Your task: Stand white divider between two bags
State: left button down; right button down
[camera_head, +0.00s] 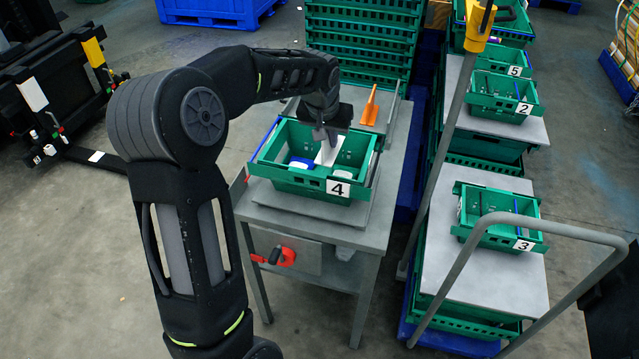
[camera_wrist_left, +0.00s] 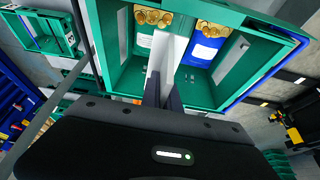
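The green crate labelled 4 (camera_head: 290,178) stands on the grey table. My left gripper (camera_head: 321,138) reaches into it from above. In the left wrist view its two dark fingers (camera_wrist_left: 163,92) are close together on the near edge of the white divider (camera_wrist_left: 167,52). The divider (camera_head: 326,153) is upright inside the crate. One bag with round golden pieces (camera_wrist_left: 153,17) lies left of the divider in the wrist view. Another bag, with a blue part (camera_wrist_left: 205,50), lies right of it. Whether the divider touches the floor is hidden. My right gripper is not in view.
An orange upright piece (camera_head: 370,106) stands behind the crate on the table (camera_head: 375,205). Tall stacked green crates (camera_head: 360,40) rise behind. A cart at the right holds crates labelled 3 (camera_head: 500,237) and 2 (camera_head: 503,107), with a grey handle rail (camera_head: 455,285).

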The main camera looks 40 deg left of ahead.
pick_arm(q)
jog(key=a, duration=0.1)
jog(key=a+f, duration=0.1)
jog(key=shift+s+a, duration=0.3)
jog(key=shift+a, duration=0.05)
send_near(319, 168)
jog(key=shift+d+f+p, duration=0.4)
jog(key=shift+d+f, duration=0.2)
jog(key=shift+d, duration=0.2)
jog(key=shift+f, duration=0.1)
notch_tip(319, 168, down, 3)
jog(key=shift+f+p, duration=0.1)
jog(key=shift+p, duration=0.25)
jog(key=shift+f, duration=0.15)
